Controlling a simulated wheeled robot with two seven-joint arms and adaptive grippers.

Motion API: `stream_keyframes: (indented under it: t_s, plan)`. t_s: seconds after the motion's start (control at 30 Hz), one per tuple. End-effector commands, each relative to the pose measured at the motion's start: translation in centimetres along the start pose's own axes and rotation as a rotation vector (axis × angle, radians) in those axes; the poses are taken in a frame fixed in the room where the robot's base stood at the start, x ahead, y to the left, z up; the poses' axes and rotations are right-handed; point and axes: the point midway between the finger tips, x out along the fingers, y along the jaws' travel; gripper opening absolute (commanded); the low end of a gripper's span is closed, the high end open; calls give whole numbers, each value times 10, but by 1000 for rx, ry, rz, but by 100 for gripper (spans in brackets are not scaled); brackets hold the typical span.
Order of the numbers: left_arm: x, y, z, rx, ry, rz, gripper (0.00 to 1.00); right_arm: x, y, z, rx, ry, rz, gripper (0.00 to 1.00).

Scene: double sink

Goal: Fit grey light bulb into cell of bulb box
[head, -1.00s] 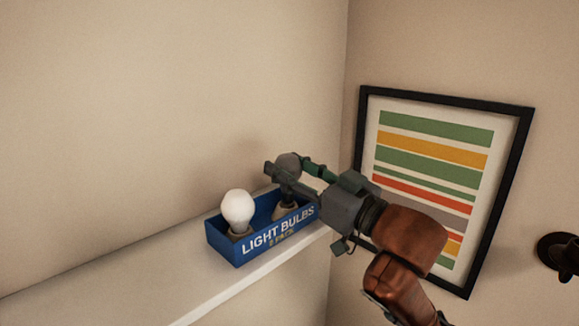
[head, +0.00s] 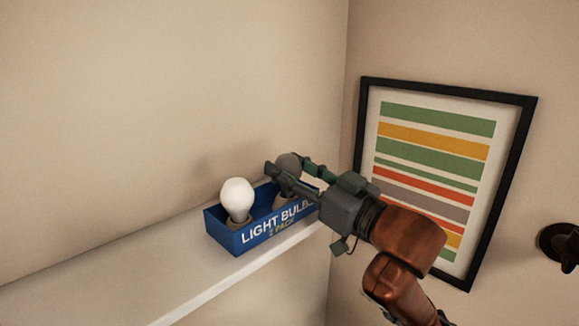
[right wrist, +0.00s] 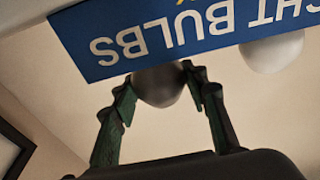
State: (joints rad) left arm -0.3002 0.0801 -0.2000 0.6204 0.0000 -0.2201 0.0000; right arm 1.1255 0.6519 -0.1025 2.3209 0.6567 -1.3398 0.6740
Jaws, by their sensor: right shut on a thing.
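The grey light bulb (head: 288,163) is held globe-up over the right-hand cell of the blue bulb box (head: 228,243). My right gripper (head: 284,171) is shut on its globe. In the right wrist view the grey bulb (right wrist: 158,90) shows between the two fingers of my right gripper (right wrist: 158,78). There the box's front panel (right wrist: 100,52) hides the bulb's lower part. In the head view a finger and the box wall partly cover the bulb's base, so I cannot tell whether it is seated. My left gripper is not in view.
A white bulb (head: 237,197) stands upright in the left cell, close to my right gripper. The box rests on a white shelf (head: 120,275) against the wall. The shelf is clear to the left. A framed striped picture (head: 440,150) hangs behind my right arm.

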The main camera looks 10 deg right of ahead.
Motion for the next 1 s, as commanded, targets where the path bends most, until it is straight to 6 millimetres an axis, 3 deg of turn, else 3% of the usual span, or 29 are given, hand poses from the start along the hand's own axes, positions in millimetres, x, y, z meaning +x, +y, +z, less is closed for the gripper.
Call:
stream_keyframes:
  t_s: [0.37, 0.4, 0.67, 1.0]
  plan:
    - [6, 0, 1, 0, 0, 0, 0, -1, 0, 10, 0, 0, 0, 27]
    - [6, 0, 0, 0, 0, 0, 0, -1, 0, 9, 0, 0, 0, 42]
    - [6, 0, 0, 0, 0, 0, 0, -1, 0, 9, 0, 0, 0, 60]
    - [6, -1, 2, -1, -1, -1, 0, -5, 0, 8, 0, 1, 0, 61]
